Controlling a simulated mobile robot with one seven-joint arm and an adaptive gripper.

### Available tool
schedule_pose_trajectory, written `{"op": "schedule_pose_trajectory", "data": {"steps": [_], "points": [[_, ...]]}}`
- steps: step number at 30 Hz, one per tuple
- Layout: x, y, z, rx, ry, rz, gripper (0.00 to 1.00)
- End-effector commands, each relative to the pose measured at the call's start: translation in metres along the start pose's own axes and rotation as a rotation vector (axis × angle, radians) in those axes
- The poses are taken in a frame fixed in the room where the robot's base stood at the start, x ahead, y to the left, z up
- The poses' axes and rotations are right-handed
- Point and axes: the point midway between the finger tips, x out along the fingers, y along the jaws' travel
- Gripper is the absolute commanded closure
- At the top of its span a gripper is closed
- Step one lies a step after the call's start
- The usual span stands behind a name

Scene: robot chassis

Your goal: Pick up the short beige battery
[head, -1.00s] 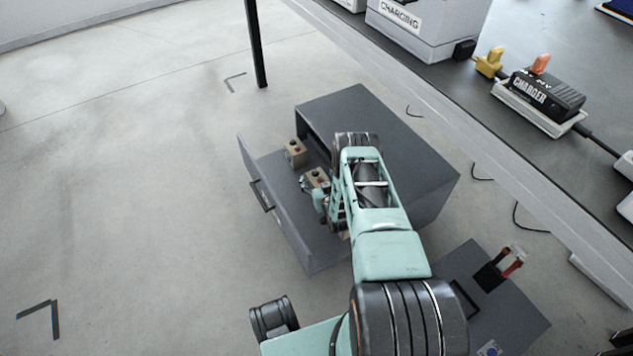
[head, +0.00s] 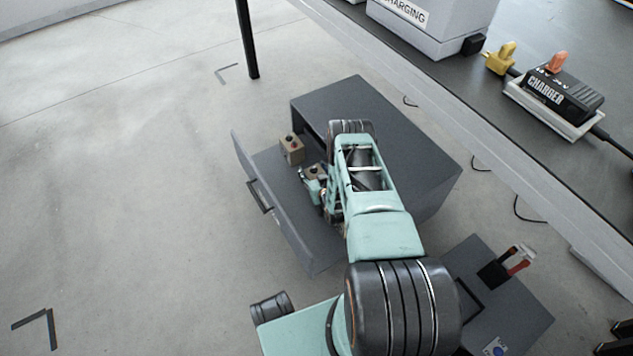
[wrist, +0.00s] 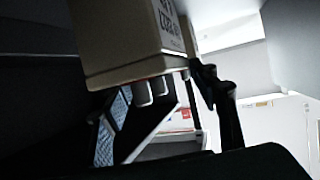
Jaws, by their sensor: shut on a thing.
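My gripper (head: 316,186) is low inside the open drawer of the grey cabinet, partly hidden by my own arm. It is shut on a beige battery (head: 313,171), whose dark top shows beside the fingers. In the wrist view the beige battery (wrist: 125,45) is large and close, tilted, with dark lettering on one side. The fingers of my gripper (wrist: 165,105) show below and to the right of it. A second beige battery (head: 292,152) with dark terminals stands in the drawer to the left, apart from my gripper. Their heights are hard to compare.
The drawer (head: 290,215) has a raised front panel with a handle on the left. The grey cabinet (head: 405,130) rises close to the right of my arm. A workbench with a charger (head: 553,93) is at the upper right. The floor left of the drawer is clear.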

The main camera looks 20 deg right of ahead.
Motion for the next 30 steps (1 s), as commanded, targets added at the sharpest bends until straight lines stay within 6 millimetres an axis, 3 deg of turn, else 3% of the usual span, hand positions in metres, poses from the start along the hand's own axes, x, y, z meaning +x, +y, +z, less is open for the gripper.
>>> {"op": "schedule_pose_trajectory", "data": {"steps": [2,12,24,30], "points": [[0.000,0.000,0.000,0.001,0.000,0.000,0.62],[0.000,-0.001,0.000,0.002,0.001,-0.001,1.00],[0.002,-0.001,-0.007,0.002,0.006,-0.001,1.00],[0.006,-0.001,-0.027,0.001,0.009,-0.001,1.00]]}}
